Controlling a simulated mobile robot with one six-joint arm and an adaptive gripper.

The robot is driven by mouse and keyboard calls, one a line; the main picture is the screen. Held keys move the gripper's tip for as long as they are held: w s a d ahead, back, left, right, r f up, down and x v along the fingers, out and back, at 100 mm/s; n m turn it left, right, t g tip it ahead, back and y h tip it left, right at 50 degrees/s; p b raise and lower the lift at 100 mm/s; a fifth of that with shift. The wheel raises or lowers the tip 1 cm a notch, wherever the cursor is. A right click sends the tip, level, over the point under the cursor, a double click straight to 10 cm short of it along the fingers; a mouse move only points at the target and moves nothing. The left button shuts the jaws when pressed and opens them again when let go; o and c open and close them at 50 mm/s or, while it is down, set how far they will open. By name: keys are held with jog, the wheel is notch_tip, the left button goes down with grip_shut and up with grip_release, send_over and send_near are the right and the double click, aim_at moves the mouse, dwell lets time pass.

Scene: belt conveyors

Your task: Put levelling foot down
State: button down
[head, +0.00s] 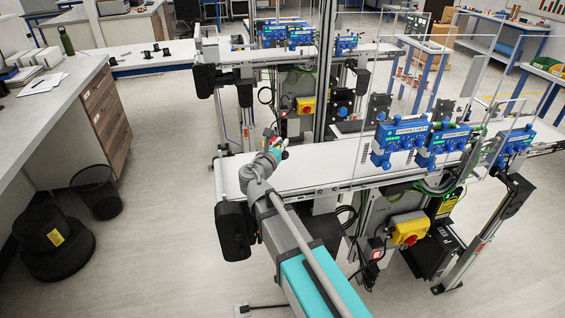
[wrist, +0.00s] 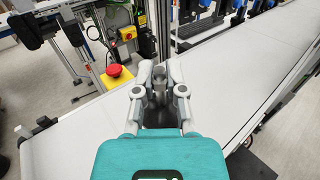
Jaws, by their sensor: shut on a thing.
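My gripper (wrist: 161,76) is shut on the levelling foot (wrist: 158,86), a small grey part with an upright stem between the two fingertips in the wrist view. The fingers hide part of it. In the head view my gripper (head: 279,147) is over the near end of the white conveyor belt (head: 330,168). The foot is too small there to make out clearly. The belt surface under and around the gripper is bare in the wrist view (wrist: 232,75). I cannot tell whether the foot touches the belt.
Blue sensor units (head: 402,134) stand along the belt's right part. A red emergency button on a yellow box (wrist: 115,72) is beyond the belt's far edge. A second conveyor (head: 345,55) runs behind.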

jog(key=shift+w+d+f+b, duration=0.2)
jog(key=shift+w+f+b, duration=0.55)
jog(key=shift+f, duration=0.1)
jog(key=shift+w+d+f+b, duration=0.25)
jog(key=shift+w+f+b, duration=0.45)
jog(key=shift+f+b, duration=0.15)
jog(key=shift+w+d+f+b, duration=0.2)
jog(key=shift+w+f+b, duration=0.55)
jog(key=shift+f, duration=0.15)
jog(key=shift+w+d+f+b, duration=0.15)
jog(key=shift+w+f+b, duration=0.3)
jog(key=shift+f+b, duration=0.25)
jog(key=shift+s+f+b, duration=0.1)
jog(key=shift+f+b, duration=1.15)
jog(key=shift+f, duration=0.1)
jog(key=shift+f, duration=0.15)
jog(key=c, duration=0.7)
grip_release()
jog(key=shift+r, duration=0.25)
